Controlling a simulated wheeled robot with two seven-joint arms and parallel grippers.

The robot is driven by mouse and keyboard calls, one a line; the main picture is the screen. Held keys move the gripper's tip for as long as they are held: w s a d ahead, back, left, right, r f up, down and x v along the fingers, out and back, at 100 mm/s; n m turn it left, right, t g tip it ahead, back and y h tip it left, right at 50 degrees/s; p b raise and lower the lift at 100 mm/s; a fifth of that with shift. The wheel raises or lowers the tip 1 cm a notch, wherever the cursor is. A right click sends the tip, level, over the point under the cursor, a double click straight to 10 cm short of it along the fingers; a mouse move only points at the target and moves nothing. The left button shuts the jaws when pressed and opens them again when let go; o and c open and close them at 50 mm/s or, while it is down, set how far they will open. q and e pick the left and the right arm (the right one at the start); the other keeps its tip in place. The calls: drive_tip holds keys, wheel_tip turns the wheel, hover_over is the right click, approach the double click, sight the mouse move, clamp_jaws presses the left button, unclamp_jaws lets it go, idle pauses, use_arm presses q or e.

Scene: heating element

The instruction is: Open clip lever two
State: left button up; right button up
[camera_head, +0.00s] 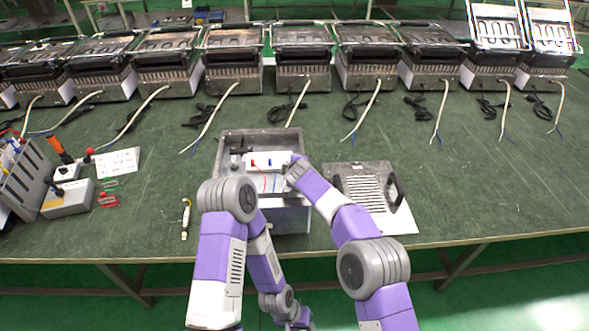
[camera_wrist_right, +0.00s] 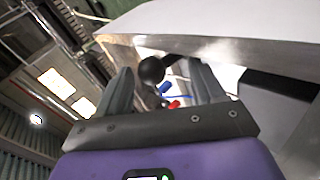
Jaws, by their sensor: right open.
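A white clip block (camera_head: 268,161) sits inside the open metal housing (camera_head: 232,140). A red part shows at its left and a blue part near its middle, with red and blue wires below. My right gripper (camera_head: 292,168) is at the block's right end. In the right wrist view its two fingers (camera_wrist_right: 162,92) are apart. Which lever is number two is not clear.
A slotted metal cover (camera_head: 372,196) lies right of the housing. A small pen-like tool (camera_head: 186,218) lies left. A grey box (camera_head: 68,198) and a tool rack (camera_head: 22,180) stand farther left. Several heaters (camera_head: 302,48) with cables line the back.

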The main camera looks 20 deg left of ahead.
drive_tip(key=shift+r, duration=0.1)
drive_tip(key=shift+s+d+r, duration=0.2)
drive_tip(key=shift+s+r, duration=0.2)
drive_tip(key=shift+r, duration=0.1)
drive_tip(key=v, duration=0.6)
drive_tip(key=shift+s, duration=0.15)
use_arm(q)
drive_tip(key=shift+c, duration=0.4)
use_arm(e)
drive_tip(key=shift+d+f, duration=0.1)
drive_tip(key=shift+f, duration=0.05)
